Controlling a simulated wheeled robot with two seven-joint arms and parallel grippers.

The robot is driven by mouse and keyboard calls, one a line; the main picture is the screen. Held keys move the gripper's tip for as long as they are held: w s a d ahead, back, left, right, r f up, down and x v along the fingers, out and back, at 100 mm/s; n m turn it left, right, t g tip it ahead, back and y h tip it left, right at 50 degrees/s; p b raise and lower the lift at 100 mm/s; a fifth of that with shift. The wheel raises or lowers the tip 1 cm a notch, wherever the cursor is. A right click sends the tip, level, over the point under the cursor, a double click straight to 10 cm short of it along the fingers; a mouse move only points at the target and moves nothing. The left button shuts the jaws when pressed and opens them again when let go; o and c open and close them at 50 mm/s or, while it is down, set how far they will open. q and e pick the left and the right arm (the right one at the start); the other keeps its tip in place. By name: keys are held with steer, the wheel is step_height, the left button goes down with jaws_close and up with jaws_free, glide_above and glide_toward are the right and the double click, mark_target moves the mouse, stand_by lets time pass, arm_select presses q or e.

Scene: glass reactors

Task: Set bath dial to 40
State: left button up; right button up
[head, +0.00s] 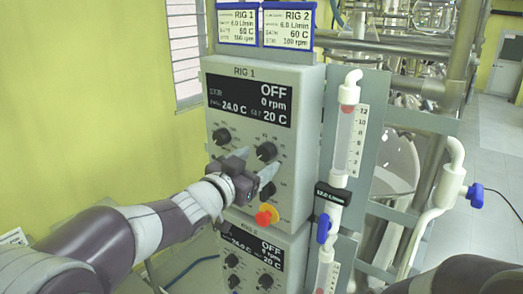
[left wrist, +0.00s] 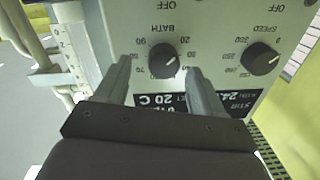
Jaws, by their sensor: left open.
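The bath dial (head: 266,151) is a round black knob in the upper row of the RIG 1 panel, right of the speed dial. In the left wrist view the bath dial (left wrist: 163,61) appears upside down under the word BATH, with numbers around it. The RIG 1 display (head: 249,100) reads OFF, 0 rpm, 24.0 C and SET 20 C. My left gripper (head: 259,158) is open at the panel. In the left wrist view its fingers (left wrist: 158,67) lie on either side of the bath dial; contact cannot be told. My right gripper is not in view.
The speed dial (left wrist: 260,59) is beside the bath dial. A red emergency knob (head: 267,215) is below. A flow tube (head: 343,140) with a blue valve stands right of the panel. The RIG 2 panel (head: 263,258) is underneath. Two setting cards (head: 238,24) (head: 289,25) are on top.

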arm_select(q)
steer(key=shift+x, duration=0.8)
steer(key=shift+w+p, duration=0.3)
steer(key=shift+w, duration=0.1)
steer(key=shift+w+a, duration=0.15)
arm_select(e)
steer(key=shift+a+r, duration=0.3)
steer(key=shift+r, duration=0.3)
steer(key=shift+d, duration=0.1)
arm_select(q)
steer(key=shift+d, duration=0.25)
steer(key=c, duration=0.5)
steer(key=shift+a+f, duration=0.1)
steer(key=c, duration=0.6)
steer(key=shift+o, duration=0.2)
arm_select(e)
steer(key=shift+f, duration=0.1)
